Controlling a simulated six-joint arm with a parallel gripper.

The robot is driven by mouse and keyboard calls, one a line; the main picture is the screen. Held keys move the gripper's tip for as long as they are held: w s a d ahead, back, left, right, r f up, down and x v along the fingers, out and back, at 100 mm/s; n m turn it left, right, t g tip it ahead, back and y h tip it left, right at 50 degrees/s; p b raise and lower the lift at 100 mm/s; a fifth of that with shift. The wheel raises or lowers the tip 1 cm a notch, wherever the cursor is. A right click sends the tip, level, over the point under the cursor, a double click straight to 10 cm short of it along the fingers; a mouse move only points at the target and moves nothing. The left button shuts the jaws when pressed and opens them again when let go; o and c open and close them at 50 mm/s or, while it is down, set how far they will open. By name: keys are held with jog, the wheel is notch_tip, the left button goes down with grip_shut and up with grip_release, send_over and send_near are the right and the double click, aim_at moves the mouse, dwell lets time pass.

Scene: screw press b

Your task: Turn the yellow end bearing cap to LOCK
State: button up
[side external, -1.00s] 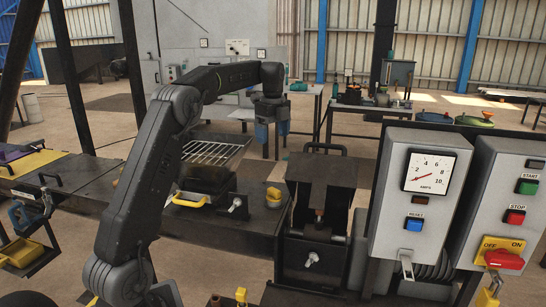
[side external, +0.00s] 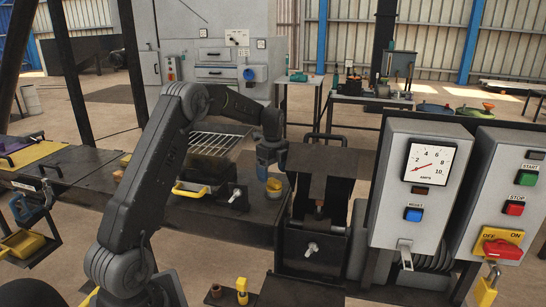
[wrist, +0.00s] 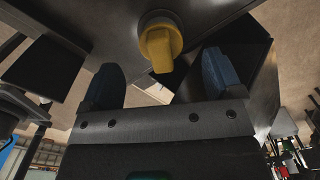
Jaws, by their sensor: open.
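The yellow end bearing cap (side external: 274,188) sits at the right end of the dark bench, just left of the screw press frame. In the wrist view the yellow cap (wrist: 158,46) has a raised grip bar and a grey round base on a dark surface. My gripper (side external: 268,172) is right at the cap in the side view and hides part of it. In the wrist view my gripper (wrist: 160,78) is open, with one blue finger on each side of the cap's line. The fingers look clear of the cap. No LOCK marking is readable.
The press frame (side external: 321,190) stands close to the right of the cap. A yellow handle (side external: 190,190) and a wire grate (side external: 215,144) lie to the left. Grey control boxes (side external: 425,188) stand farther right. A small yellow part (side external: 242,291) stands in front.

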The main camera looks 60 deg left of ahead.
aim_at(273, 180)
jog(key=shift+f, duration=2.8)
